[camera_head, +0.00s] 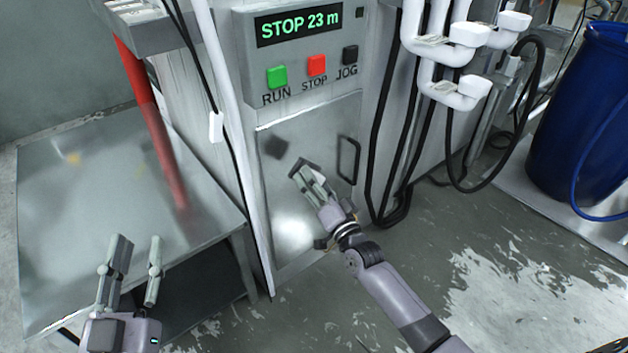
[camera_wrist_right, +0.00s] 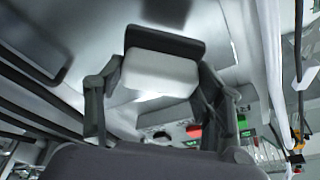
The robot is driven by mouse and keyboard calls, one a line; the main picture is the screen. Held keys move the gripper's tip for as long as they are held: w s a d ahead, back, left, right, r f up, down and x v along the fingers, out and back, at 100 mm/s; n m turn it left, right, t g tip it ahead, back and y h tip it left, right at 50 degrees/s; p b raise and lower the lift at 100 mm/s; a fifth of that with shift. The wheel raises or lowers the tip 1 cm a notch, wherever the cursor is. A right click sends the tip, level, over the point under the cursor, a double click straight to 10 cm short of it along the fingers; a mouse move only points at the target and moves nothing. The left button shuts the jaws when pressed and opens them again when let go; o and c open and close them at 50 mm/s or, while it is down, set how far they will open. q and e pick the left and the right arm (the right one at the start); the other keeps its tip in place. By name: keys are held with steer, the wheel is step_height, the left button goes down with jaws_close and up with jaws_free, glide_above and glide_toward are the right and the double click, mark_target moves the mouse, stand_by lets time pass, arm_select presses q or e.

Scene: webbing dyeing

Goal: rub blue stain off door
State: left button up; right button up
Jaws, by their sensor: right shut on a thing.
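The grey metal door (camera_head: 275,195) is on the machine's front below the buttons, with a black handle (camera_head: 357,160) at its right side. A dark bluish-grey patch (camera_head: 277,147) marks the door's upper part. It also shows at the top of the right wrist view (camera_wrist_right: 168,11). My right gripper (camera_head: 307,177) is just below and right of the patch, shut on a white block (camera_wrist_right: 160,73) with a dark strip along its far edge. I cannot tell whether the block touches the door.
Run, stop and jog buttons (camera_head: 317,65) sit above the door. Black cables (camera_head: 395,190) hang to its right. A blue barrel (camera_head: 580,130) stands at far right. The floor has wet patches.

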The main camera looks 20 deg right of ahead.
arm_select(q)
step_height(320, 180, down, 6)
steer(key=g+y+p, duration=0.1)
steer(key=g, duration=0.2)
steer(key=shift+w+a+f+g, duration=0.15)
steer(key=shift+a+g, duration=0.25)
arm_select(e)
steer(key=shift+s+d, duration=0.3)
steer(key=shift+s, duration=0.4)
steer(key=shift+s+d, duration=0.25)
steer(key=shift+s, duration=0.45)
steer(key=shift+a, duration=0.1)
